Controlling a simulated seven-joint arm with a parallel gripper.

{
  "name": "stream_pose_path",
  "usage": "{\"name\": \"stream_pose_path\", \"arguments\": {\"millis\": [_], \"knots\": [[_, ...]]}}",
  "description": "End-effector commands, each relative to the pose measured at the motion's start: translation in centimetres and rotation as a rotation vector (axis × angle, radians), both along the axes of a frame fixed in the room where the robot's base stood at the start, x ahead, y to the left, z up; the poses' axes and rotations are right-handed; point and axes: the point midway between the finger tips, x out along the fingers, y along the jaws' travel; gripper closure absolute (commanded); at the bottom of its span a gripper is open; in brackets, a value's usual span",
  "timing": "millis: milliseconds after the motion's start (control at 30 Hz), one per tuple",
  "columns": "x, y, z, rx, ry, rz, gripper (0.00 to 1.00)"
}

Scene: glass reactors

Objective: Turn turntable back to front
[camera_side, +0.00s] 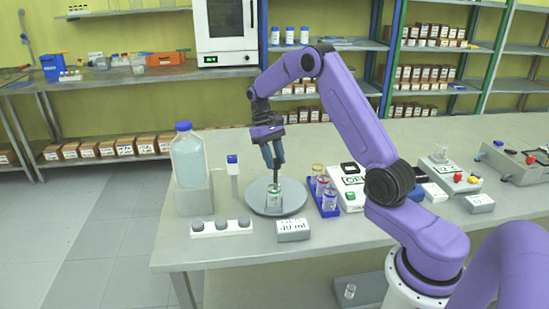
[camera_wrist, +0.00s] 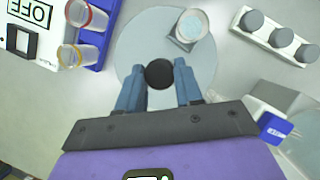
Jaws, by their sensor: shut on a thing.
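The turntable (camera_side: 295,206) is a round light grey disc on the bench. It also shows in the wrist view (camera_wrist: 135,45). A dark round knob (camera_wrist: 159,73) stands at its centre. A small glass beaker (camera_side: 274,197) stands on the disc at the side nearest the side camera; in the wrist view the beaker (camera_wrist: 191,26) is near the disc's upper right rim. My gripper (camera_side: 274,178) points straight down over the disc's middle. Its blue fingers (camera_wrist: 159,86) are on either side of the knob, shut on it. In the side view the knob is mostly hidden.
A blue rack (camera_side: 328,208) of jars stands close right of the turntable. A large blue-capped bottle (camera_side: 188,160) and a blue-topped post (camera_side: 233,170) stand left. A grey-knobbed strip (camera_side: 221,228) and a "40 ml" label block (camera_side: 293,230) lie in front.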

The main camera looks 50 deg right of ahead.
Motion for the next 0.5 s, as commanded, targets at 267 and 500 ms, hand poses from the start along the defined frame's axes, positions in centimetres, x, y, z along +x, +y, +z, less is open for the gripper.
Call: {"name": "stream_pose_path", "arguments": {"millis": [267, 500], "knots": [[0.1, 0.03, 0.18, -0.003, -0.005, 0.119, 1.0], [0.11, 0.09, 0.18, -0.002, -0.005, 0.188, 1.0]]}}
